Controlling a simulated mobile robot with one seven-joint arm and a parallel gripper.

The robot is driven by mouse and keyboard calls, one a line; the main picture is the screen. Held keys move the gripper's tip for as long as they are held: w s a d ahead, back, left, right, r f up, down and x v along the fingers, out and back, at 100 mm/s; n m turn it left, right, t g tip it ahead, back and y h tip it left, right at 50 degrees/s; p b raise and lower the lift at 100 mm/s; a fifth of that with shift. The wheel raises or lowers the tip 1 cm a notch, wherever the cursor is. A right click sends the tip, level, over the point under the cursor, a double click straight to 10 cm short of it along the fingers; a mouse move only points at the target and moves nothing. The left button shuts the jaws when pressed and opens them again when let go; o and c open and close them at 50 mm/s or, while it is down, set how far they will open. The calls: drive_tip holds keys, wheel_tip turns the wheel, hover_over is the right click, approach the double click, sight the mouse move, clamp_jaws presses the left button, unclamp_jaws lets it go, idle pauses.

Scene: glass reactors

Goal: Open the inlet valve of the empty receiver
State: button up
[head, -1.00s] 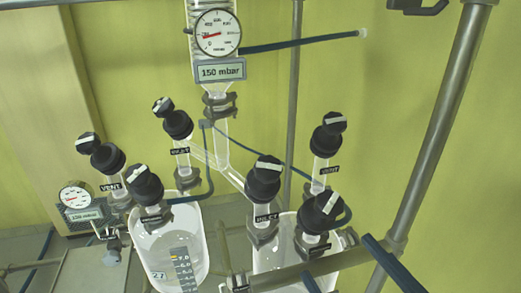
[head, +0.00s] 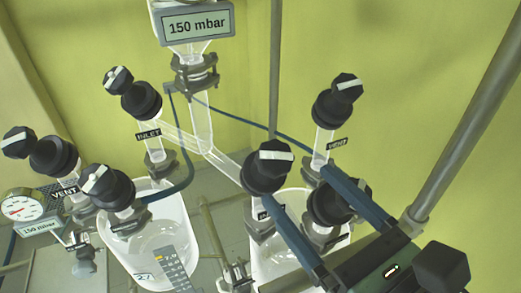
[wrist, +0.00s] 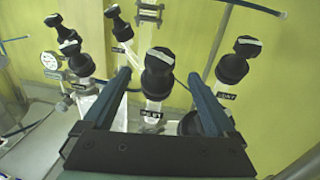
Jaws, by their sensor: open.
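Two glass receivers stand side by side, the left receiver (head: 180,222) with a level scale and the right receiver (head: 290,265) partly behind my arm. I cannot tell for sure which is empty. The right inlet valve (head: 268,168) has a black knob with a white bar lying crosswise; it is also central in the wrist view (wrist: 158,72). The left inlet valve (head: 140,98) has its white bar tilted steeply. My open gripper (head: 297,188) has its blue fingers reaching toward the right inlet valve. In the wrist view that knob shows between the fingers; contact cannot be told.
The left vent valve (head: 50,155) and a gauge (head: 22,207) are at far left. A metal post (head: 470,130) rises at right.

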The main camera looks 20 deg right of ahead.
sight(267, 149)
drive_tip(key=w+p, duration=0.1)
drive_tip(key=w, duration=0.2)
drive_tip(key=w+a+p, duration=0.1)
drive_tip(key=w, duration=0.2)
drive_tip(key=w+p, duration=0.1)
drive_tip(key=w, duration=0.2)
drive_tip(key=shift+w+a+r+p, duration=0.1)
drive_tip(key=shift+w+a+p, duration=0.05)
drive_tip(key=shift+w+p, duration=0.25)
drive_tip(key=shift+w+a+f, duration=0.1)
drive_tip(key=shift+w+f, duration=0.1)
drive_tip(key=shift+w, duration=0.4)
drive_tip(key=c, duration=1.4)
drive_tip(key=shift+r+n+y+p, duration=0.1)
drive_tip(key=shift+n+y+p, duration=0.2)
drive_tip(key=shift+n+p, duration=0.1)
